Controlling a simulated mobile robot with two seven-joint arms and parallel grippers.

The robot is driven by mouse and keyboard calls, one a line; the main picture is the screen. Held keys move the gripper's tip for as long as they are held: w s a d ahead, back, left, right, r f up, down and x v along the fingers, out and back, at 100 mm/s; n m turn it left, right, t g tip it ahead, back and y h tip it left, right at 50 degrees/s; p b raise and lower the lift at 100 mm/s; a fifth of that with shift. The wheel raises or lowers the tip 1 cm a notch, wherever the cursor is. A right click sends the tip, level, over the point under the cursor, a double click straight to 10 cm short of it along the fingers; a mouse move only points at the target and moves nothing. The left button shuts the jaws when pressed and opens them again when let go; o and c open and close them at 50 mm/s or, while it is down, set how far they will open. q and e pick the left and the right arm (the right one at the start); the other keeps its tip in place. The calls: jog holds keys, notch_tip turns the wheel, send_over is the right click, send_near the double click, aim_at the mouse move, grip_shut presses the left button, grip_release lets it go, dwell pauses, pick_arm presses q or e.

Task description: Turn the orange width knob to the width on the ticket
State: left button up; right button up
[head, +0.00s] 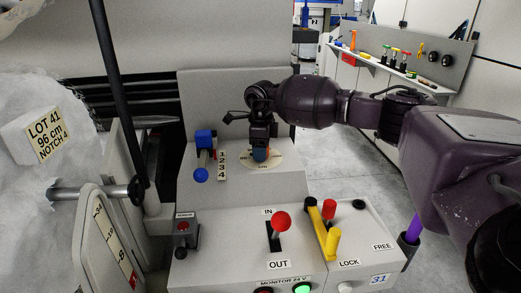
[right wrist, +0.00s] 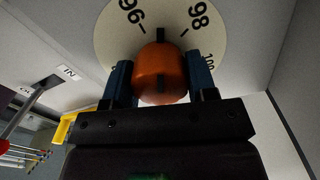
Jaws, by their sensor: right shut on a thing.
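The orange width knob (right wrist: 160,72) sits on a round cream dial (right wrist: 110,40) that also shows in the head view (head: 262,165). My right gripper (right wrist: 160,82) is shut on the knob, one blue finger on each side; in the head view it (head: 261,153) hides most of the knob. A black mark above the knob lies between 96 and 98; I cannot tell if it is the knob's pointer. Part of 100 shows at the right. The ticket (head: 45,134) at the left reads LOT 41, 96 cm, NOTCH 4. My left gripper is not in view.
A blue-knobbed lever (head: 201,174) stands beside a 1-to-4 scale (head: 222,166). In front are a red-balled IN/OUT lever (head: 281,221), a yellow lever (head: 333,242) and a lit green button (head: 302,288). A tool shelf (head: 385,67) stands at the back right.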

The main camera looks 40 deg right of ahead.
jog(key=n, duration=0.3)
jog(key=shift+n+b, duration=0.3)
jog(key=shift+n, duration=0.6)
jog(key=o, duration=0.9)
jog(key=shift+r, duration=0.6)
notch_tip(320, 180, up, 8)
jog(key=shift+r+p, duration=0.15)
jog(key=shift+p, duration=0.45)
jog(key=shift+r, duration=0.7)
